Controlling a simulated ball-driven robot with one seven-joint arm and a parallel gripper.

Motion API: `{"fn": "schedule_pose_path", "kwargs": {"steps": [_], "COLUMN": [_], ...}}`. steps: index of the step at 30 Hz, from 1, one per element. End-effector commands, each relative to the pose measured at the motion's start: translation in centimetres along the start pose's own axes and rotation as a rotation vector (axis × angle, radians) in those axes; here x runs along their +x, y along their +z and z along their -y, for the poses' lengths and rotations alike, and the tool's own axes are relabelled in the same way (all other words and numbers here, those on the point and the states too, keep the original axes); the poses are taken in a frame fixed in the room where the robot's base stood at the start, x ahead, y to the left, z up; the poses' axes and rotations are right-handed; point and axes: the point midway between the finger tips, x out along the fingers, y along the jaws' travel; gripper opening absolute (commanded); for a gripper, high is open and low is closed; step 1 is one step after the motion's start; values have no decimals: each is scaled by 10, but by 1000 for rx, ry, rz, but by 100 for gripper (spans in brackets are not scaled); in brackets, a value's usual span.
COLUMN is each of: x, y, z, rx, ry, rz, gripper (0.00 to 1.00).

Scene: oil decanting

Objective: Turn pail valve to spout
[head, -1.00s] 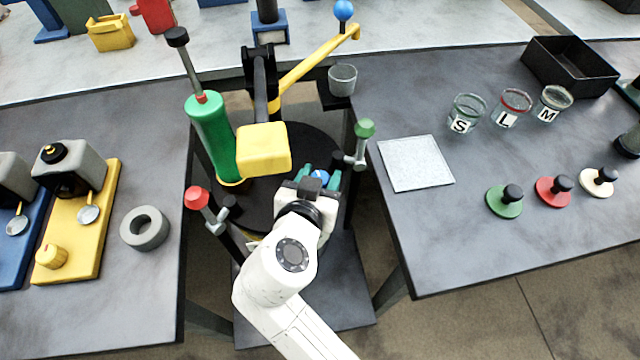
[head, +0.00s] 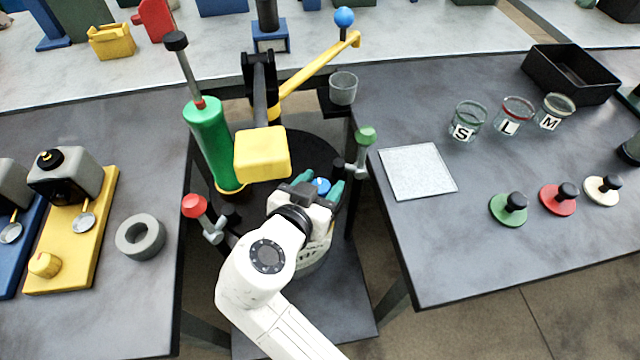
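My gripper (head: 321,185) is over the dark round platform (head: 300,150) in the middle. Its two teal fingers stand apart, one on each side of a small blue knob (head: 321,186). I cannot tell whether they touch it. The knob may belong to the pail valve; its body is hidden by my gripper. A pale rounded body, perhaps the pail, shows partly below my wrist. A red-topped valve handle (head: 194,206) stands at the left of the platform and a green-topped one (head: 365,137) at the right. Which way the pail valve points is not visible.
A yellow block (head: 262,153) and a green cylinder (head: 208,130) stand close behind my gripper. A yellow lever (head: 318,62) crosses above. A grey cup (head: 343,88) is at the back right. Side tables hold a grey ring (head: 140,236), a pale square plate (head: 417,171) and labelled jars.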

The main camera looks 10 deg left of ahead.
Motion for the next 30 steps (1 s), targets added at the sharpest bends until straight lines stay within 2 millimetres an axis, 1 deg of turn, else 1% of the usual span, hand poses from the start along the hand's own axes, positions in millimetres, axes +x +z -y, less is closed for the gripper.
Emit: {"fn": "schedule_pose_path", "kwargs": {"steps": [5,8,11,21,25,30], "x": [-1,-6,-18,-82,-98,-107], "y": [0,0,0,1,0,0], "z": [0,0,1,1,1,0], "rx": [0,0,0,0,0,0], "ry": [0,-1,-4,-4,-3,0], "rz": [-1,-1,-1,0,-1,0], "gripper": [52,52,52,52,52,52]}}
